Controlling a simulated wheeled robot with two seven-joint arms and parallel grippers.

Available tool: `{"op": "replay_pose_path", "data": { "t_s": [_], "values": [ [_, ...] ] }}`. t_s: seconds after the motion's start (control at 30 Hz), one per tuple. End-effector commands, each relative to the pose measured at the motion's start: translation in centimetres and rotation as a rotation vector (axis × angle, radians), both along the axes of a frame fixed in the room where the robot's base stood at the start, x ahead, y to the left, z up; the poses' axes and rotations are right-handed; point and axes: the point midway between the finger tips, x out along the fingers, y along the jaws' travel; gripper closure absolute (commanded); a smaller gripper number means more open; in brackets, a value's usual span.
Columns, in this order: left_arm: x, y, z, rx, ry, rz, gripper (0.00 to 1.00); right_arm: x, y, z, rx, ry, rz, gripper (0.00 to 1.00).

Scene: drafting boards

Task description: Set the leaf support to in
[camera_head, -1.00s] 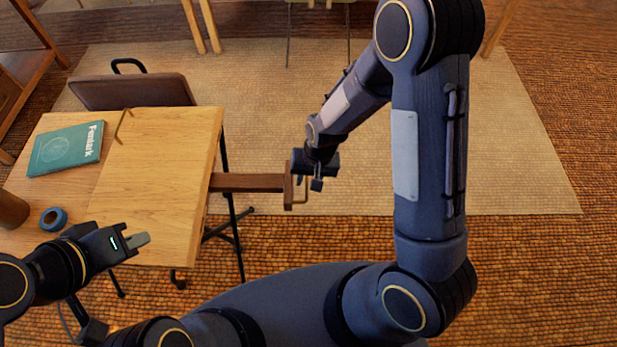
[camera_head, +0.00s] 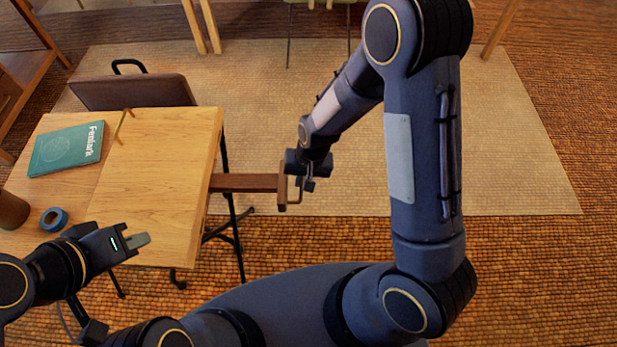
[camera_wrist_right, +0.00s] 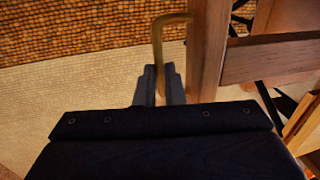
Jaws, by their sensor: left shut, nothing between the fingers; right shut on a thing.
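The leaf support (camera_head: 245,183) is a dark brown wooden bar that sticks out to the right from under the table's right edge, with an upright end piece. It also shows in the right wrist view (camera_wrist_right: 270,60). A bent brass handle (camera_wrist_right: 158,40) is fixed to the end piece. My right gripper (camera_wrist_right: 160,85) is shut on this handle; in the head view the gripper (camera_head: 304,186) is small at the bar's outer end. My left gripper (camera_head: 138,240) is shut and empty over the table's near edge.
The light wooden table top (camera_head: 165,170) carries a teal book (camera_head: 66,149), a blue tape roll (camera_head: 53,219) and a dark cup (camera_head: 12,211) on its left. A brown chair (camera_head: 133,92) stands behind it.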

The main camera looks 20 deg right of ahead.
Motion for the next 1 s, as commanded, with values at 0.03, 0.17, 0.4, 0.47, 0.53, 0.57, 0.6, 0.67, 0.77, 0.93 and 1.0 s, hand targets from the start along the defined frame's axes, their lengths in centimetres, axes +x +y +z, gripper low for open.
{"op": "replay_pose_path", "data": {
  "t_s": [0.03, 0.17, 0.4, 0.47, 0.53, 0.57, 0.6, 0.67, 0.77, 0.93, 1.0],
  "values": [
    [0.0, 0.0, 0.0, 0.000, 0.000, 0.000, 1.00, 0.3, 1.1, 0.0, 0.000, -0.002, 0.007, 1.00],
    [0.0, 0.0, 0.1, 0.000, 0.000, 0.000, 1.00, 1.1, 4.2, 0.0, 0.000, -0.003, 0.010, 1.00],
    [0.0, 0.0, 0.1, 0.000, 0.000, 0.000, 1.00, 3.0, 10.9, 0.0, 0.001, -0.004, 0.009, 1.00],
    [0.0, 0.0, 0.0, 0.000, 0.000, 0.000, 1.00, 3.5, 12.4, 0.0, 0.001, -0.003, 0.008, 1.00],
    [0.0, 0.0, 0.0, 0.000, 0.000, 0.000, 1.00, 4.0, 14.0, 0.0, 0.002, -0.004, 0.007, 1.00],
    [0.0, 0.0, 0.0, 0.000, 0.000, 0.000, 1.00, 4.1, 14.7, 0.0, 0.001, -0.003, 0.007, 1.00],
    [0.0, 0.0, -0.1, 0.000, 0.000, 0.000, 1.00, 4.4, 15.4, 0.0, 0.002, -0.004, 0.006, 1.00],
    [0.0, 0.0, -0.1, 0.000, 0.000, 0.000, 1.00, 4.6, 16.5, 0.0, 0.001, -0.003, 0.006, 1.00],
    [0.0, 0.0, -0.2, 0.000, 0.000, 0.000, 1.00, 5.0, 17.8, 0.0, 0.001, -0.002, 0.004, 1.00],
    [0.0, 0.0, -0.2, 0.000, 0.000, 0.000, 1.00, 5.4, 18.9, 0.0, 0.002, -0.001, 0.002, 1.00],
    [0.0, 0.0, -0.2, 0.000, 0.000, 0.000, 1.00, 5.4, 19.1, 0.1, 0.002, -0.001, 0.001, 1.00]
  ]
}}
